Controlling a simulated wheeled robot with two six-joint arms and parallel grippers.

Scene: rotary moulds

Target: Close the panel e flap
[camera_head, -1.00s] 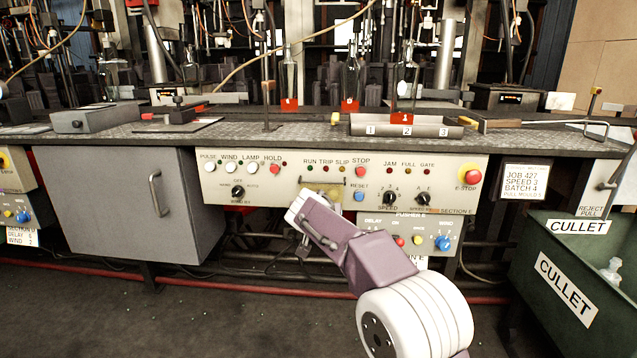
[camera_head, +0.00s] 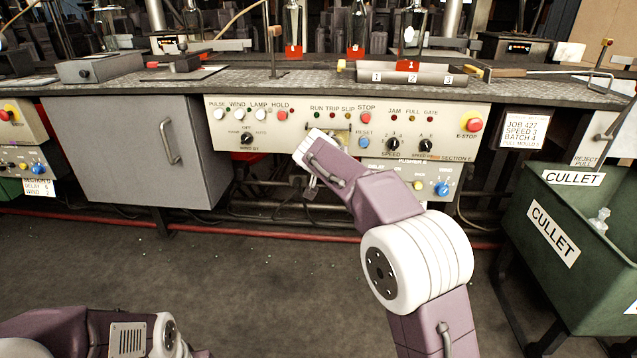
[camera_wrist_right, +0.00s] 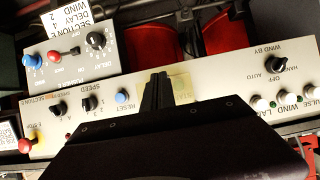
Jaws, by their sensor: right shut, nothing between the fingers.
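The panel e (camera_head: 455,118) is a pale control panel marked SECTION E under the bench edge. Its flap (camera_wrist_right: 180,86) looks like a yellowish see-through cover over lettering in the middle of the panel in the right wrist view. Only a small part of that area shows in the head view, behind my right wrist; I cannot tell the flap's angle. My right gripper (camera_wrist_right: 158,92) is shut and empty, its fingertips in front of or against the flap's edge; contact is unclear. In the head view my right wrist hides the fingers. My left arm shows at bottom left, its gripper out of view.
A smaller pusher panel (camera_head: 443,188) hangs below the main panel, partly behind my right arm. Knobs and buttons flank the flap. A grey cabinet (camera_head: 120,150) stands to the left and a green cullet bin (camera_head: 535,255) to the right.

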